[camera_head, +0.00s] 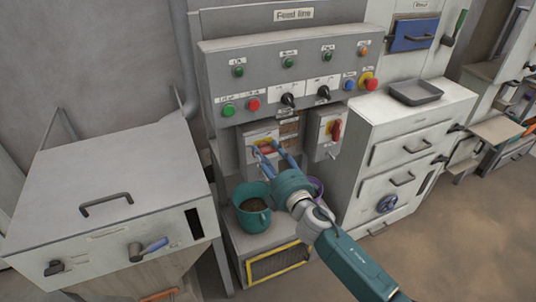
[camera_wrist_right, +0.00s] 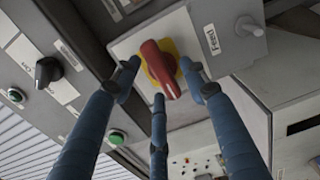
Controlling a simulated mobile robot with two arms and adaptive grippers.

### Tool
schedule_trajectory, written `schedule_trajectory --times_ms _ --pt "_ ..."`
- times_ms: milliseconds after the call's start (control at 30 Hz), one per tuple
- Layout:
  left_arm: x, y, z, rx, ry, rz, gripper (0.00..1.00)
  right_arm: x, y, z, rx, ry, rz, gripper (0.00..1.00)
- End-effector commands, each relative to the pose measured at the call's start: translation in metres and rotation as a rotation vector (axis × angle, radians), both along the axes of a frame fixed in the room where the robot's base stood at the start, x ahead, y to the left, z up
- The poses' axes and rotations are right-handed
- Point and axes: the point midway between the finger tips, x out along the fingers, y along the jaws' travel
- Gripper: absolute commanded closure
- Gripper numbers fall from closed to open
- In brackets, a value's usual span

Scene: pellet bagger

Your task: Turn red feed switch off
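The red feed switch (camera_wrist_right: 160,68) is a rotary handle on a yellow plate, on a light grey box with a "Feed" label (camera_wrist_right: 212,40) in the right wrist view. Its handle runs roughly along the label's line of text. In the head view the red handle (camera_head: 266,149) lies about level, partly hidden by my fingers. My right gripper (camera_wrist_right: 158,78) is open, with its blue fingers spread around the handle; I cannot tell whether any finger touches it. My left gripper is not in view.
A second red switch (camera_head: 335,130) stands upright just to the right. Above is the control panel (camera_head: 215,80) with buttons and black knobs. A teal bucket (camera_head: 252,206) stands below my right gripper. A grey cabinet (camera_head: 405,125) with a tray (camera_head: 416,92) is at the right.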

Motion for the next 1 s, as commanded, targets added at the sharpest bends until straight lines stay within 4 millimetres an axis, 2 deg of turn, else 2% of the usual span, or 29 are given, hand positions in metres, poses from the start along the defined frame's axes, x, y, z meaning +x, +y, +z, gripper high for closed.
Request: schedule_trajectory --times_ms 233,367,800,1000 --pt "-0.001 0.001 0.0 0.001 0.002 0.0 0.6 0.0 -0.001 0.0 0.002 0.001 -0.001 0.56" --pt "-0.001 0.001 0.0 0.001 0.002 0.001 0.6 -0.01 -0.005 -0.001 0.001 0.001 -0.001 0.56" --pt "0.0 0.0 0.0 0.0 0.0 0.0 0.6 -0.092 -0.033 -0.001 0.001 0.004 0.0 0.56" --pt "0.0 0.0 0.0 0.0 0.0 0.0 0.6 -0.11 -0.04 -0.001 0.0 0.001 0.0 0.56"
